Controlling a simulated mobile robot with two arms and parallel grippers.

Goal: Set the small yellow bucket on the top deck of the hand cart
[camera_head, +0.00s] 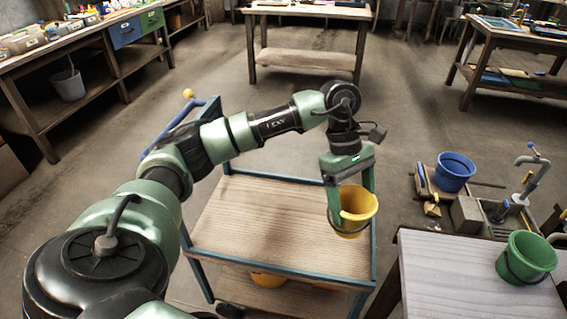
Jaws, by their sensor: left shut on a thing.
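The small yellow bucket (360,204) is held upright between the green fingers of my left gripper (349,208). The bucket is over the right side of the hand cart's wooden top deck (262,226), near its blue right rail. I cannot tell whether its base touches the deck. The rest of the top deck is bare, partly covered by my left arm. My right gripper is not in view.
A yellow thing (268,280) shows on the cart's lower deck. A green bucket (526,257) stands on the grey table (465,290) at right. A blue bucket (454,172) stands behind that table among tools and clamps. Open floor lies beyond the cart.

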